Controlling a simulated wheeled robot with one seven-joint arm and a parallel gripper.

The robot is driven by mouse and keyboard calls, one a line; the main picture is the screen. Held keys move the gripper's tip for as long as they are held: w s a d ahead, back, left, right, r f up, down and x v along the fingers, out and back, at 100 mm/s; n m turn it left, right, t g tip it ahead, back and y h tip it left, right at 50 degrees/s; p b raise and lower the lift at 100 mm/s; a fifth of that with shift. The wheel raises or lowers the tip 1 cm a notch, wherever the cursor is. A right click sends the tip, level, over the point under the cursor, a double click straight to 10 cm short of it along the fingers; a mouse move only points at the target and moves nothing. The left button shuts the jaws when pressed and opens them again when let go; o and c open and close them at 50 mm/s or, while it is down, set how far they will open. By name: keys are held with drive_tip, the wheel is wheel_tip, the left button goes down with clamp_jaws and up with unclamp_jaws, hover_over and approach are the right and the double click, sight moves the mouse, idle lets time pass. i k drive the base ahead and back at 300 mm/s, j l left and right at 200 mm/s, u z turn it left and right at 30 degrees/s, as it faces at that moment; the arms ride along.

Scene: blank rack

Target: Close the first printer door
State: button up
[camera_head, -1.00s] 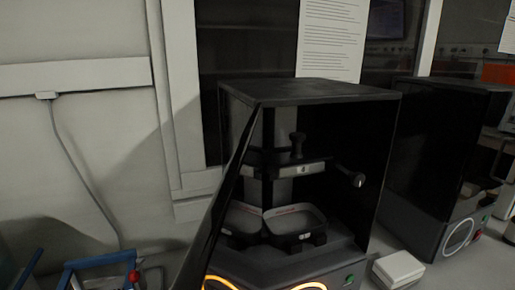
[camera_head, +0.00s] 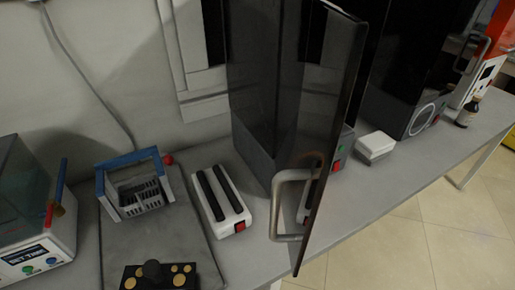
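The first printer (camera_head: 262,100) is a tall dark box on the bench, seen from its left side. Its door (camera_head: 334,90) stands open, swung out towards me as a thin dark glossy panel seen at a steep angle. The silver bar handle (camera_head: 276,208) is on the door's left face, low down. The door hides most of the printer's front and inside. My gripper is not in view.
A white block with two black strips (camera_head: 221,201) stands left of the handle. Left of it are a blue-framed rack (camera_head: 133,184), a black holder with gold discs (camera_head: 158,276) and a white device (camera_head: 38,250). A second printer (camera_head: 420,60), white box (camera_head: 375,145) and bottle (camera_head: 468,112) stand right.

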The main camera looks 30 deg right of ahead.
sight(323, 43)
drive_tip(key=l+u, duration=0.2)
drive_tip(key=u, duration=0.2)
drive_tip(key=k+l+u, duration=0.1)
drive_tip(key=u, duration=0.25)
drive_tip(key=k+l+u, duration=0.1)
drive_tip(key=l+u, duration=0.15)
drive_tip(key=u, duration=0.15)
